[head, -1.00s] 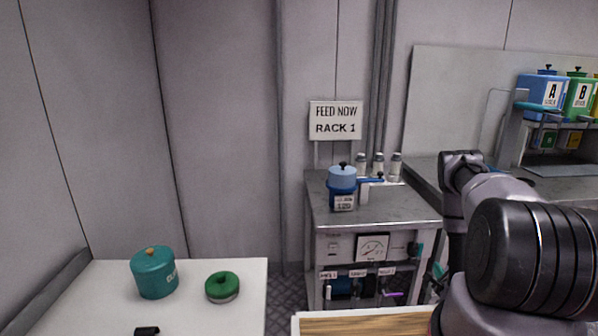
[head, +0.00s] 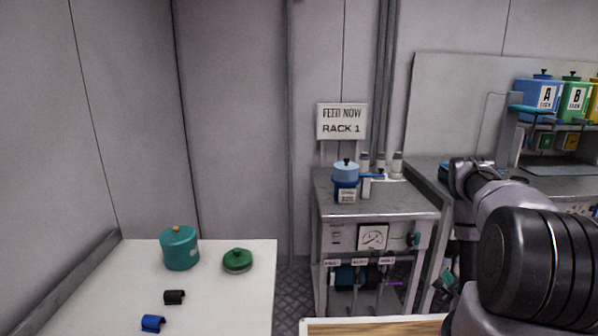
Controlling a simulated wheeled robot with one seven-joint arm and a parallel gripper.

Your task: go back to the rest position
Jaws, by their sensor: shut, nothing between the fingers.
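My arm rises at the right edge in the head view, with a large black ribbed joint in front and grey links bent behind it. The fingers of my gripper do not show, so its end is out of view or hidden behind the links. The arm stands in front of part of the grey counter (head: 425,172) at the right.
A white table (head: 225,312) at lower left holds a teal pot (head: 180,250), a green round lidded thing (head: 237,261), and small black (head: 174,297) and blue (head: 153,323) pieces. A metal cart (head: 375,210) with a blue pot (head: 346,184) stands beneath a "RACK 1" sign (head: 341,122). A wooden-topped surface (head: 375,327) is in front.

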